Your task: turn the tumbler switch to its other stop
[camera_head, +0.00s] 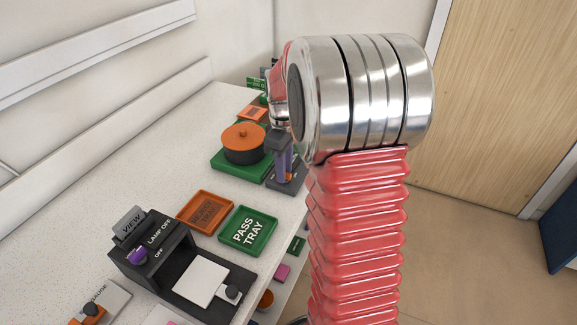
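A small purple switch knob (138,255) sits on the front of a black viewer box (170,240) at the lower left, beside lettering that reads "LAMP OFF" and "OFF". It looks like the tumbler switch; its exact lever angle is too small to tell. My arm, red bellows and a silver joint, rises at the centre right, well to the right of the box. My gripper does not show; the silver joint hides what lies behind it.
A green pass tray (269,223), orange tray (226,210), orange-lidded pot (243,141) and purple-and-grey post (283,158) stand behind.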

